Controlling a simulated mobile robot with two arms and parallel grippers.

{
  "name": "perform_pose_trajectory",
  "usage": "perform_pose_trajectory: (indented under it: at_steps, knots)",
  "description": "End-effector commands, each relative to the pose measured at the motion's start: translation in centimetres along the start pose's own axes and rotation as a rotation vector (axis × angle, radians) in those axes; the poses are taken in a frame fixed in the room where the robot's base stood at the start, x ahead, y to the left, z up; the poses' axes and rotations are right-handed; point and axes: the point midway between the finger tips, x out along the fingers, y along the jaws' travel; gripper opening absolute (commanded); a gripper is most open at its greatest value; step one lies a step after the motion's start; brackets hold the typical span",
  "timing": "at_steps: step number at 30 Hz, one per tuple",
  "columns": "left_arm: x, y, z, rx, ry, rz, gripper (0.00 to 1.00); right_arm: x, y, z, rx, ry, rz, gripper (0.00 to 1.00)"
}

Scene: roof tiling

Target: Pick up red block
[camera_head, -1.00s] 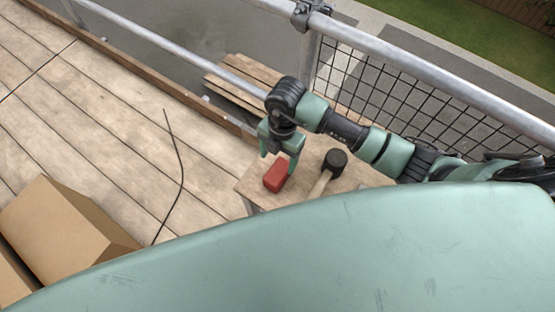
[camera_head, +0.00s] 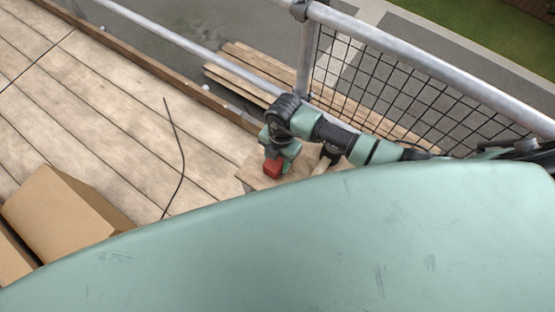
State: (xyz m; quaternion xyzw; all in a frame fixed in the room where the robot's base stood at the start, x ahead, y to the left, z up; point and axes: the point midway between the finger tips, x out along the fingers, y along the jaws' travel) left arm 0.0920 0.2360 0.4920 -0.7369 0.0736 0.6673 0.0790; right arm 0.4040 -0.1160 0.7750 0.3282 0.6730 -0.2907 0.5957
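The red block (camera_head: 272,168) lies on a small wooden table (camera_head: 253,172), near its left end. My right gripper (camera_head: 281,156) is low over the block, its fingers pointing down beside or behind it. The gripper hides the block's upper and far part. I cannot make out both fingertips or whether they press on the block. My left gripper is not in view.
A mallet with a black head (camera_head: 330,152) and pale handle (camera_head: 319,167) lies right of the block, partly behind my arm. A cardboard box (camera_head: 60,215) stands at lower left. A metal railing (camera_head: 425,62) with mesh runs behind. A black cable (camera_head: 181,150) lies on the planks.

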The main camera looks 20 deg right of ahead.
Motion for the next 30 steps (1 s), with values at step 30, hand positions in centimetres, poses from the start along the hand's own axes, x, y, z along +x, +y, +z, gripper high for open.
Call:
perform_pose_trajectory:
  at_steps: [30]
  knots:
    - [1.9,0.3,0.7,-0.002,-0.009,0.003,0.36,-14.3,0.2,-1.6,-0.002,-0.005,0.008,0.0]
